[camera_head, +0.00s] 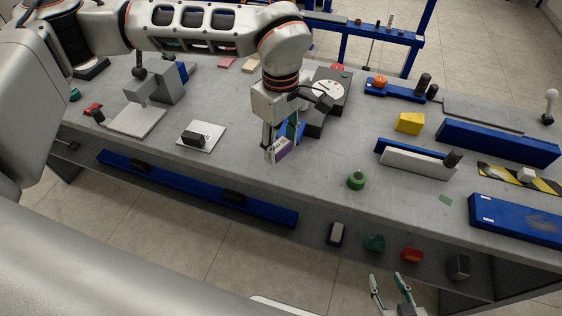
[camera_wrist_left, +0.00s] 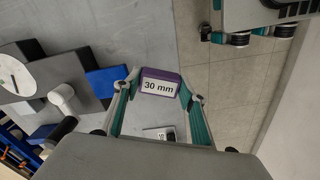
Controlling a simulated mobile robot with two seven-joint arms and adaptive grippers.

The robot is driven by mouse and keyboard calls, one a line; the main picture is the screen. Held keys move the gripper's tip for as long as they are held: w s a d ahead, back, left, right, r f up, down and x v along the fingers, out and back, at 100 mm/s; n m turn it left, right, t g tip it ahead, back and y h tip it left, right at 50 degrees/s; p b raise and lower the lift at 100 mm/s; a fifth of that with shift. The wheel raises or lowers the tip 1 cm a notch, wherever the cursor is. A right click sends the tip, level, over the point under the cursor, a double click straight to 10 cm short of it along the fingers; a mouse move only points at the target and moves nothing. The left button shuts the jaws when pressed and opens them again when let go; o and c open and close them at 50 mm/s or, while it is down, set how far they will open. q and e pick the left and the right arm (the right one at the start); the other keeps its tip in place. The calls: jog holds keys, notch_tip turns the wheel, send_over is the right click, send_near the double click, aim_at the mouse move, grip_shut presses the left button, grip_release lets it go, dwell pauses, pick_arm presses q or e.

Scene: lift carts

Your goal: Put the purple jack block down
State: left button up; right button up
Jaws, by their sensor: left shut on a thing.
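The purple jack block (camera_head: 282,150) is held between the fingers of my left gripper (camera_head: 279,146), near the front edge of the grey table. In the left wrist view the purple block (camera_wrist_left: 160,84) shows a white label reading "30 mm", with a finger on each side. Whether its underside touches the table is hard to tell. My right gripper (camera_head: 387,278) is at the bottom of the head view, below the table's front edge, with its fingers apart and nothing between them.
A dark device with a white dial (camera_head: 326,88) stands behind my left gripper, with a blue piece (camera_head: 293,130) close by. A white plate with a dark block (camera_head: 203,136) lies to the left. A green ring (camera_head: 356,180) lies to the right. Bare table surrounds them.

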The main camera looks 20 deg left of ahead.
aim_at(281, 172)
pick_arm(q)
notch_tip(281, 172, down, 3)
jog(key=shift+r, duration=0.2)
jog(key=shift+f, duration=2.1)
jog(key=shift+f, duration=0.2)
jog(key=o, duration=0.9)
